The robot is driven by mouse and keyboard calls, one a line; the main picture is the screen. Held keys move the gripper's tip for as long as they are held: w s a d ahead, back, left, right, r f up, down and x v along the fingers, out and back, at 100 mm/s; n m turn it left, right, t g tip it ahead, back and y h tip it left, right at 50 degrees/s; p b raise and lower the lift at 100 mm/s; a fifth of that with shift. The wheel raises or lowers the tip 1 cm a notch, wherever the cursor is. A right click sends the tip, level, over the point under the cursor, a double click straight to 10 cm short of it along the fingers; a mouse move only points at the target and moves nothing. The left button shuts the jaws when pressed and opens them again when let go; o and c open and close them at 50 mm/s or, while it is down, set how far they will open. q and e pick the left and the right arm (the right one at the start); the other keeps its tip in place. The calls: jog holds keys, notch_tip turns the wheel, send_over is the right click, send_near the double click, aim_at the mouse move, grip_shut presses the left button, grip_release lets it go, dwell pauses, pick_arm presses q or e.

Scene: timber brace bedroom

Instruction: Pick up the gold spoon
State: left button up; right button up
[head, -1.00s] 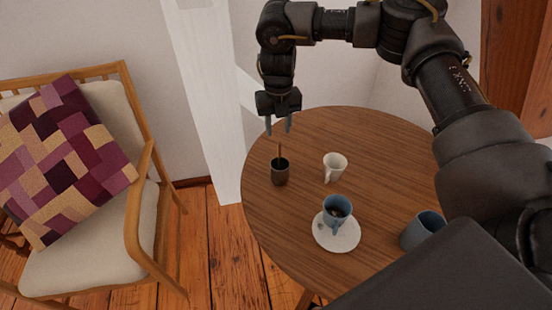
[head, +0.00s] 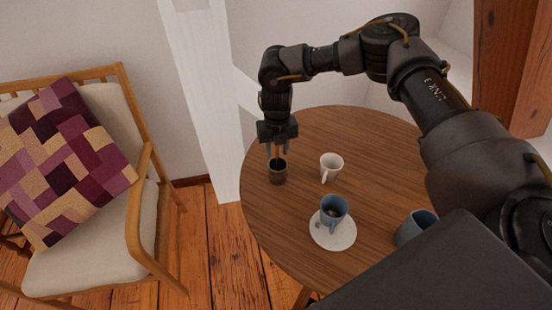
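The gold spoon (head: 277,152) stands upright in a small dark cup (head: 278,174) near the left edge of the round wooden table (head: 370,140). Only a thin bit of its handle shows; its lower part is hidden in the cup. My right gripper (head: 277,151) points down just above the cup. Its two fingers are apart, one on each side of the handle, with gaps visible. I cannot tell whether the handle is exactly between them in depth. My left gripper is out of view.
A white cup (head: 331,166) stands right of the dark cup. A blue cup (head: 333,211) sits on a white saucer (head: 331,236) nearer me, and another blue mug (head: 412,229) is to the right. An armchair (head: 80,240) with a patchwork cushion (head: 62,160) stands left.

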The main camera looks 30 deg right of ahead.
grip_shut()
jog(key=shift+r, duration=0.1)
